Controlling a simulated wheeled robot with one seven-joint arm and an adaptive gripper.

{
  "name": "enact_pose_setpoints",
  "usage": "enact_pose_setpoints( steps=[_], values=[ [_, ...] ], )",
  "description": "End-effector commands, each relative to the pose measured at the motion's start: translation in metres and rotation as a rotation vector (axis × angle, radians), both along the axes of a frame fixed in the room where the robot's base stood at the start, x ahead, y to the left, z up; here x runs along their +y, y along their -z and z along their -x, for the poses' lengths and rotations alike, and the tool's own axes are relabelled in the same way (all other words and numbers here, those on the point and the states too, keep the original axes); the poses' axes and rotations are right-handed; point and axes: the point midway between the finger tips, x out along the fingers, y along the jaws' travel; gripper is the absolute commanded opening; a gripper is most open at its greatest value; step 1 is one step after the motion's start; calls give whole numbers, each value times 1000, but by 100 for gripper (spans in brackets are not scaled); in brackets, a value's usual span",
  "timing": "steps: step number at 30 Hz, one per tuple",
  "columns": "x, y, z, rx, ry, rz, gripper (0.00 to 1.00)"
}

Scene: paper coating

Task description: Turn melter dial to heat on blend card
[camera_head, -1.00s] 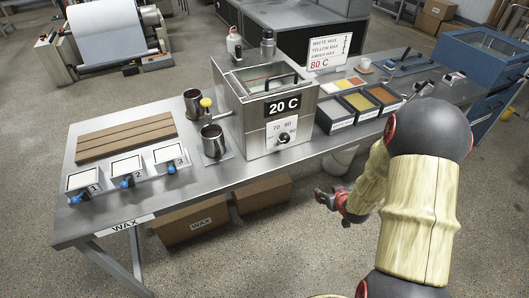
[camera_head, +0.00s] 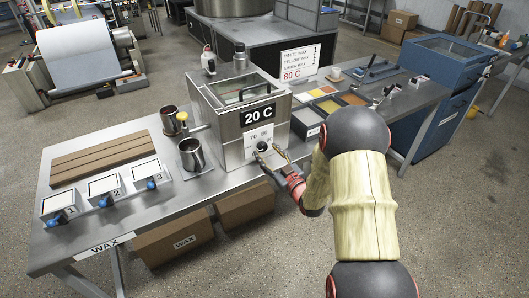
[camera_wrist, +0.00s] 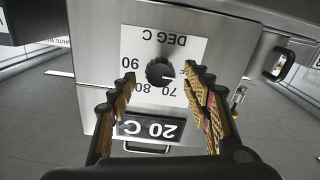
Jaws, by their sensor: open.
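The melter (camera_head: 232,112) is a steel box on the table with a display (camera_head: 258,116) reading 20 C. My gripper (camera_head: 270,154) is open in front of the dial. In the wrist view its fingers (camera_wrist: 160,82) stand on either side of the dial, apart from it. The blend card (camera_head: 299,64) behind the melter lists white, yellow and amber wax and 80 C in red.
Metal cups (camera_head: 191,155) stand left of the melter. Wax bins (camera_head: 330,103) are to its right. Numbered trays (camera_head: 103,187) with blue knobs and a brown slatted board (camera_head: 105,160) lie at the left. Cardboard boxes (camera_head: 174,242) sit under the table.

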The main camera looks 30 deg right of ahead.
Motion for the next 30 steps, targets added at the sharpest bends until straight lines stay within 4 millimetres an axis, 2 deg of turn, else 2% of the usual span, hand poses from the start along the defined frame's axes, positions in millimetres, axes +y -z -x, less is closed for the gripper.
enact_pose_setpoints(
  steps=[6, 16, 30],
  values=[
    [1, 1, -22, 0, -1, 0, 49],
    [1, 0, -25, 1, 0, 0, 49],
    [1, 0, -25, 1, 0, 0, 23]
  ],
)
